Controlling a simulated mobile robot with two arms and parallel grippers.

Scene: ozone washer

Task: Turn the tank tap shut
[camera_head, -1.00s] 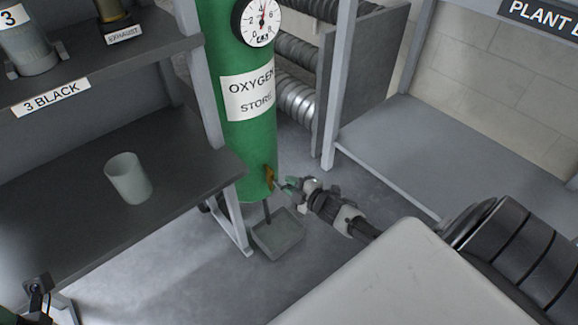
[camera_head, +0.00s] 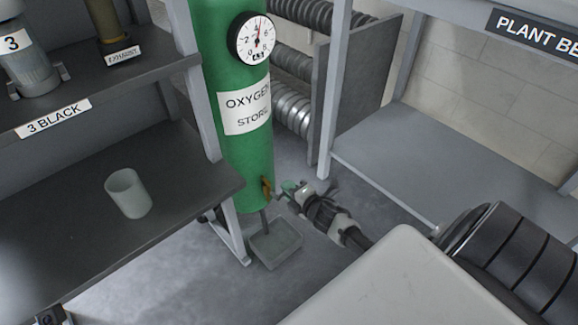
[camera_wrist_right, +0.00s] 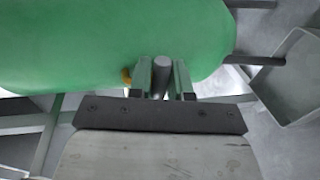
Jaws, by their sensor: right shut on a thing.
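The green oxygen tank (camera_head: 247,150) stands upright at centre, with a label and a round dial gauge (camera_head: 253,38). An orange-brass tap part (camera_head: 267,188) shows low on its right side. My right gripper (camera_head: 287,188) is at the tap, reaching in from the right. In the wrist view its two fingers (camera_wrist_right: 162,78) are shut on a grey round tap handle (camera_wrist_right: 161,64) in front of the tank (camera_wrist_right: 90,45). A bit of orange (camera_wrist_right: 127,76) shows left of the fingers. The fingers hide part of the tap. My left gripper's fingers do not show.
A grey tray (camera_head: 275,245) is on the floor below the tap. A dark shelf unit (camera_head: 60,225) at left holds a pale cup (camera_head: 128,193). A grey bench (camera_head: 430,165) is at right, and ribbed pipes (camera_head: 292,105) are behind the tank. Floor is clear in front.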

